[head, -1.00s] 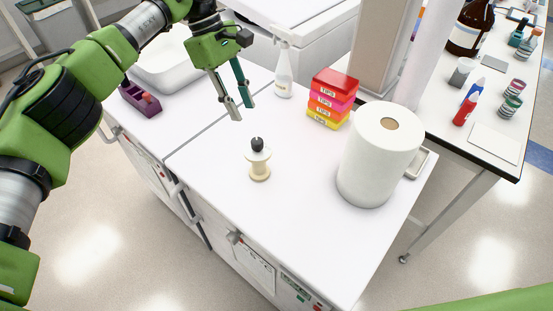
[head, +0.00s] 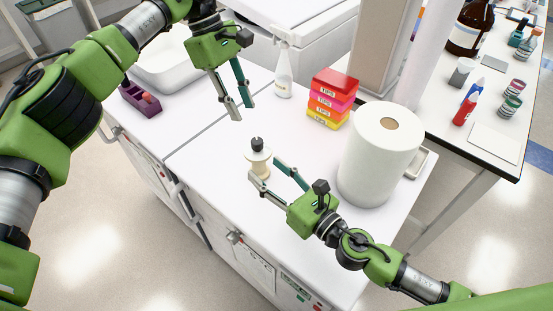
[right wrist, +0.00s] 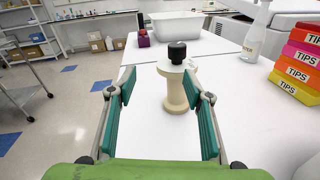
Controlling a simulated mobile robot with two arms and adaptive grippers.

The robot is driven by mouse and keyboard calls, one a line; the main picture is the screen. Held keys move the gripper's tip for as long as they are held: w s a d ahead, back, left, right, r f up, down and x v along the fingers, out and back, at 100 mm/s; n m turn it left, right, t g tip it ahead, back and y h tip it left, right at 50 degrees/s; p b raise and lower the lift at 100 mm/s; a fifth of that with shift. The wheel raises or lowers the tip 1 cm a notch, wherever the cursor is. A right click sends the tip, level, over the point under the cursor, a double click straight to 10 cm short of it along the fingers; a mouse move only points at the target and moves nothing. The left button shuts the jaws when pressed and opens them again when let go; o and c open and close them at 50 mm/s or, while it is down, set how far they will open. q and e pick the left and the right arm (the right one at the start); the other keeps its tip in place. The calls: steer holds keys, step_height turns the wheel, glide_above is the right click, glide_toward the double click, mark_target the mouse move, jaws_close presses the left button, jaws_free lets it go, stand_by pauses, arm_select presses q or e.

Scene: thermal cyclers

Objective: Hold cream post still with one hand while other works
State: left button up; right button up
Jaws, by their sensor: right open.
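The cream post (head: 258,163) stands upright on the white bench top, with a black knob (head: 257,144) above a pale disc at its top. In the right wrist view the post (right wrist: 176,95) stands ahead, between the lines of the two fingers. My right gripper (head: 264,169) is open, low over the bench, its fingertips close to the post's near side; whether they touch cannot be told. Its fingers hide part of the post's lower end in the head view. My left gripper (head: 244,112) is open and empty, above the bench behind the post.
A paper towel roll (head: 378,160) stands right of my right gripper. A purple rack (head: 140,99) and a white tub (head: 166,70) are at the back left. The bench left of the post is clear.

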mark_target(263, 166)
steer(key=shift+w+d+r+n+t, duration=0.2)
steer(key=shift+w+d+r+n, duration=0.1)
steer(key=shift+w+d+r, duration=0.25)
steer(key=shift+w+d+r+n+t, duration=0.2)
steer(key=shift+w+d+r+n, duration=0.15)
steer(key=shift+w, duration=0.25)
steer(key=shift+a+f, duration=0.15)
steer(key=shift+f, duration=2.25)
step_height(263, 166, down, 3)
steer(key=shift+f, duration=0.15)
steer(key=x, duration=0.7)
steer(key=shift+w, duration=0.15)
jaws_close()
